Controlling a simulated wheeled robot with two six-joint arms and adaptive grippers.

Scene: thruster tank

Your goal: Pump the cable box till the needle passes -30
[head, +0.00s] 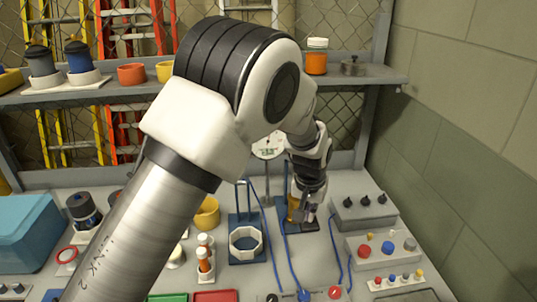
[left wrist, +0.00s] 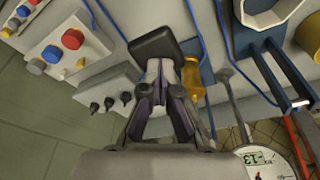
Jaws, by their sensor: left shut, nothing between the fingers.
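My left gripper (head: 308,212) is shut and empty, pointing down beside an amber cylinder (head: 293,208) on a dark base with a blue upright. In the left wrist view the closed fingers (left wrist: 166,66) are at a black block (left wrist: 153,41), with the amber cylinder (left wrist: 193,80) just to their right. I cannot tell whether the fingers touch the block. The round white gauge (head: 268,146) is partly hidden by my arm; in the left wrist view (left wrist: 262,160) it reads about -13, its needle not clear. I cannot single out the cable box. My right gripper is out of view.
A grey box with black knobs (head: 362,212) and a panel with coloured buttons (head: 384,246) stand to the right. A white ring on a blue stand (head: 245,243) is to the left. Blue cables (head: 290,262) run across the bench. A shelf (head: 372,73) crosses behind.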

